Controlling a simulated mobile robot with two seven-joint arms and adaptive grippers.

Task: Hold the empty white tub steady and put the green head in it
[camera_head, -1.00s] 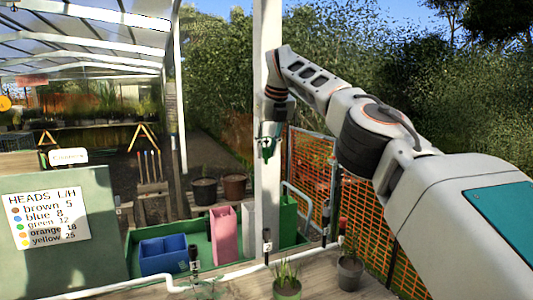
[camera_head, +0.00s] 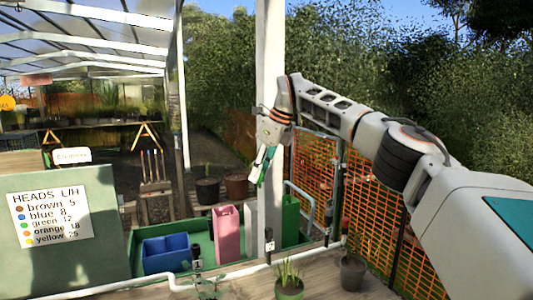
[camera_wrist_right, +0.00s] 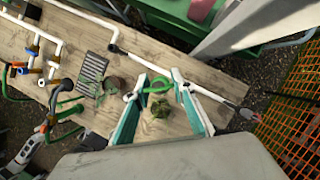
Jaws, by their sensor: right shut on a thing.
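My right gripper (camera_head: 262,166) hangs high in front of the white post, pointing down, above the row of tubs. In the wrist view its teal fingers (camera_wrist_right: 156,92) stand apart around a small green ring-shaped piece (camera_wrist_right: 158,84), which looks like the green head held between them. A pale, narrow tub (camera_head: 250,214), probably the white one, stands behind the post beside the pink tub. The post hides part of it, and I cannot see inside it. The held head is well above the tubs. My left gripper cannot be made out.
A pink tub (camera_head: 228,236), a blue bin (camera_head: 166,254) and a green tub (camera_head: 290,220) stand on a green tray (camera_head: 200,262). The white post (camera_head: 270,60) rises close to the gripper. White pipe and potted plants (camera_head: 289,284) line the wooden bench. Orange mesh (camera_head: 320,165) is at right.

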